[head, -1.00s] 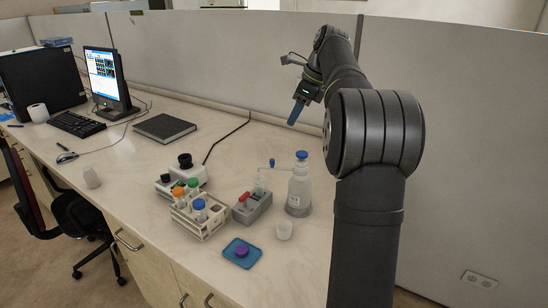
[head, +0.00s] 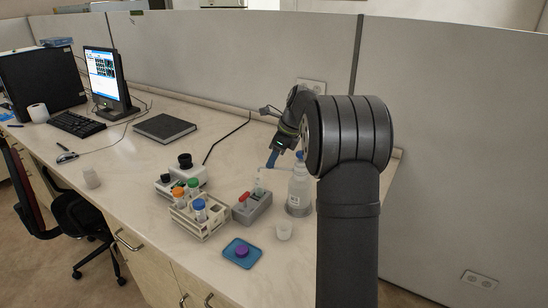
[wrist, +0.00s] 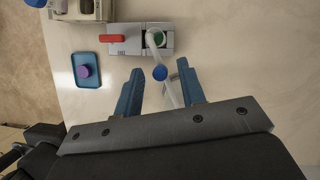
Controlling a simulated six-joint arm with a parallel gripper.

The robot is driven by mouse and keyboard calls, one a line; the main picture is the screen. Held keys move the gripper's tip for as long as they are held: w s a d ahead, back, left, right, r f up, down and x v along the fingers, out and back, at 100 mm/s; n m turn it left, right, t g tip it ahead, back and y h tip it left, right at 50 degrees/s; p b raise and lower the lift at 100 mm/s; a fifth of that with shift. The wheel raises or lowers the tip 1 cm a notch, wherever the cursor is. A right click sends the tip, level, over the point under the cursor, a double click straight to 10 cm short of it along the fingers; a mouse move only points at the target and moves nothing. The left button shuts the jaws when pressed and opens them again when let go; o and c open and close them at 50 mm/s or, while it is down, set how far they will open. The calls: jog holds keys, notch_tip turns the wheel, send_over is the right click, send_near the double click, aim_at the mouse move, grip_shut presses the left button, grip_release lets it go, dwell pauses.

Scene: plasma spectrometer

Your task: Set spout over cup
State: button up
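A clear bottle (head: 299,192) with a blue cap stands at the right of the bench. A pale tubular spout runs left from it, over a grey device (head: 252,208) with a red lever. Contact cannot be told. The bottle and cup are hidden there.
A rack (head: 202,217) with capped tubes stands left of the grey device. A blue tray (head: 242,253) with a purple-topped object lies in front. A black-topped instrument (head: 186,172) and a dark notebook (head: 164,127) are further left. The bench's front edge is bare.

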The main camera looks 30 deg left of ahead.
grip_shut()
jog(key=shift+s, duration=0.1)
dwell(0.3)
jog(key=s+d+n+g+h, duration=0.3)
jog(key=d+n, duration=0.6)
jog(key=n, duration=0.6)
jog(key=shift+s+h, duration=0.7)
jog(key=shift+s, duration=0.15)
jog(key=shift+d, duration=0.15)
grip_release()
